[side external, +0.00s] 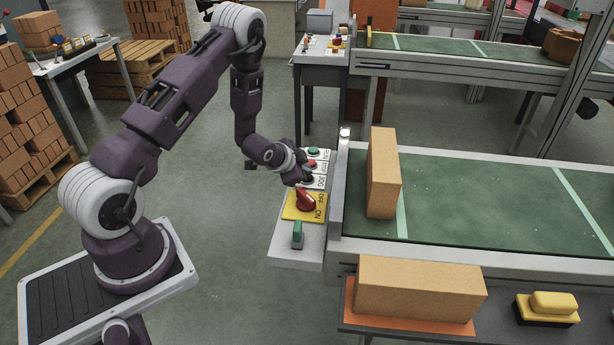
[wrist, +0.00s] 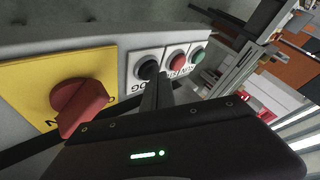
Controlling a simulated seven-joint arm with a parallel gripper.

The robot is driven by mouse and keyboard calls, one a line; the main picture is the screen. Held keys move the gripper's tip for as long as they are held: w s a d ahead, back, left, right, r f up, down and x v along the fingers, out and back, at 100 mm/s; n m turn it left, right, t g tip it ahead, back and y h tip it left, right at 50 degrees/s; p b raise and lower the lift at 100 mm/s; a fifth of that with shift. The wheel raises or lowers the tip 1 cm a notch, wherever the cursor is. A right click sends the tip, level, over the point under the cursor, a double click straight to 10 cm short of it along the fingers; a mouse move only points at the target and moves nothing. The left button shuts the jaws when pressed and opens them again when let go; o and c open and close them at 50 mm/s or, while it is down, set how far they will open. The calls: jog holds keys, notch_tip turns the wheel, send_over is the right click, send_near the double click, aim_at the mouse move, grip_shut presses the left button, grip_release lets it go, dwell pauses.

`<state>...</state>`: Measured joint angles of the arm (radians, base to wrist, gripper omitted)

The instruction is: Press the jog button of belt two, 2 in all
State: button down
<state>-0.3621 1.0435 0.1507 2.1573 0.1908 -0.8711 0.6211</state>
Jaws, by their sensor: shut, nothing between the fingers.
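A control panel (side external: 285,245) stands at the left end of the near belt. Its black jog button (wrist: 147,69) sits on a white plate lettered JOG, beside a red button (wrist: 178,62) and a green button (wrist: 198,54). My gripper (side external: 297,180) is shut and empty, with its fingertips right by the black button. In the wrist view, the dark fingers (wrist: 156,90) reach up to the button's lower edge; I cannot tell whether they touch it. No label seen tells which belt is two.
A red rotary switch (side external: 305,200) on a yellow plate and a green switch (side external: 297,232) are close by on the panel. A tan block (side external: 383,175) stands on the near green belt (side external: 480,200). A second panel (side external: 322,48) serves the far belt (side external: 460,52).

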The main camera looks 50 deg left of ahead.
jog(key=shift+f, duration=0.2)
dwell(0.5)
jog(key=shift+r, duration=3.4)
